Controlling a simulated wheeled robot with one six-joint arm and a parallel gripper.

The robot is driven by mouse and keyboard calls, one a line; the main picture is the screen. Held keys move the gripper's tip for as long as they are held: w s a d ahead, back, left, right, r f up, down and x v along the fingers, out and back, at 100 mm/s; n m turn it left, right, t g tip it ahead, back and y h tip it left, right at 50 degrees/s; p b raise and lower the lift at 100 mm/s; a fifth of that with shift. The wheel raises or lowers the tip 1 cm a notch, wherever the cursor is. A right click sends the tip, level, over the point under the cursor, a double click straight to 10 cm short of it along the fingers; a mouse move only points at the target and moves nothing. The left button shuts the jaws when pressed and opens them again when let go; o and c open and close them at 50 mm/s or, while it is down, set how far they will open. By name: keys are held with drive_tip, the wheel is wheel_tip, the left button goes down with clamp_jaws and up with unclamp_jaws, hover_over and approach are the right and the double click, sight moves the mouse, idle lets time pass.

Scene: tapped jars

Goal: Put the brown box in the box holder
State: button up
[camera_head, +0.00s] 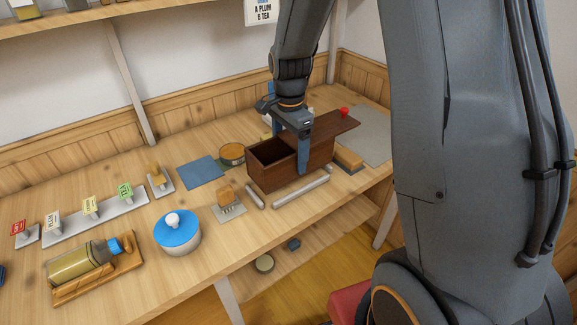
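The dark brown box (262,172) sits on the wooden table, right of centre. Its top is open at the left. A brown lid panel (336,128) with a red knob (344,112) extends over its right side. My gripper (290,146) is down at the box from above. One blue-grey finger shows against the near side; the other is mostly hidden, so I cannot tell whether it is shut on the box. Pale bars, a short one (254,196) and a long one (301,192), lie along the box's near side; they may be the box holder. I cannot tell whether the box touches them.
A blue-lidded jar (178,236), a bottle on a wooden stand (85,262) and a row of label cards (90,207) stand at the left. A blue mat (201,172) and round tin (231,153) lie left of the box. A grey mat (362,136) is at the right.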

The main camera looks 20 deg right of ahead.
sight(291, 141)
drive_tip(key=shift+f+p, duration=0.45)
drive_tip(key=shift+f, duration=2.1)
drive_tip(key=shift+f, duration=0.2)
drive_tip(key=o, duration=1.6)
drive_tip(key=shift+r, duration=0.1)
wheel_tip(291, 141, up, 11)
drive_tip(key=shift+b, duration=1.15)
drive_tip(key=shift+s+r, duration=0.15)
drive_tip(key=shift+r, duration=0.35)
drive_tip(key=s+f+n, duration=0.1)
drive_tip(key=s+n, duration=0.6)
drive_tip(key=s, duration=0.1)
drive_tip(key=s+f+n, duration=0.2)
drive_tip(key=s+n, duration=0.5)
drive_tip(key=s, duration=0.2)
drive_tip(key=shift+f+t, duration=0.3)
drive_tip(key=shift+t, duration=0.1)
drive_tip(key=shift+a, duration=0.1)
